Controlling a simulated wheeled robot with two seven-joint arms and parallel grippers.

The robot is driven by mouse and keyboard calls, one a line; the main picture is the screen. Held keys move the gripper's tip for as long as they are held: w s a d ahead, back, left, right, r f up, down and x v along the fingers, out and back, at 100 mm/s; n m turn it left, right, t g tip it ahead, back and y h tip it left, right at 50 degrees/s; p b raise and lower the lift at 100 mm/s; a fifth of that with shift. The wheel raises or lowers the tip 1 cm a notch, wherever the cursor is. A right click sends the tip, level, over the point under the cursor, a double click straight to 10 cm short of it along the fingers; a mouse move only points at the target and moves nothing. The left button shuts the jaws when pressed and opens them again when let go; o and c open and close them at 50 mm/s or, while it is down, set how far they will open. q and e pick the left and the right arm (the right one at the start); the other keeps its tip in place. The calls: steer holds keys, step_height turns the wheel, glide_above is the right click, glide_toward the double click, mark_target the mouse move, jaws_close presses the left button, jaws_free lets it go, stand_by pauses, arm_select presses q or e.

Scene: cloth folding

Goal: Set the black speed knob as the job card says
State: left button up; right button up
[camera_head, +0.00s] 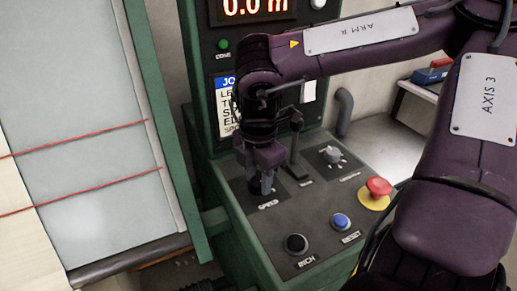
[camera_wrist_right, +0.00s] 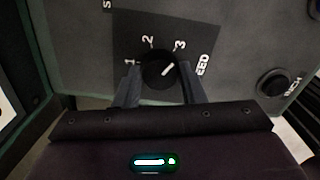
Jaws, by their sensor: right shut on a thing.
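The black speed knob (camera_wrist_right: 157,77) sits on the console panel in the right wrist view, with marks 1, 2 and 3 around it. Its white pointer line is turned up and right, roughly toward the 3. My right gripper (camera_wrist_right: 159,85) is shut on the knob, one finger on each side. In the head view my right gripper (camera_head: 263,184) reaches down onto the knob above the SPEED label. The job card (camera_head: 223,98) stands behind my right arm, which hides most of its text. My left gripper is not in view.
The console (camera_head: 262,227) also carries a black INCH button (camera_head: 296,243), a blue RESET button (camera_head: 341,221), a red emergency stop (camera_head: 378,187), a lever (camera_head: 295,150) and a grey knob (camera_head: 333,155). A red display (camera_head: 256,8) is above. Pale sheeting with red lines (camera_head: 80,140) is at left.

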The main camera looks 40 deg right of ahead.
mark_target(258, 181)
steer(key=o, duration=1)
steer(key=shift+r, duration=3.95)
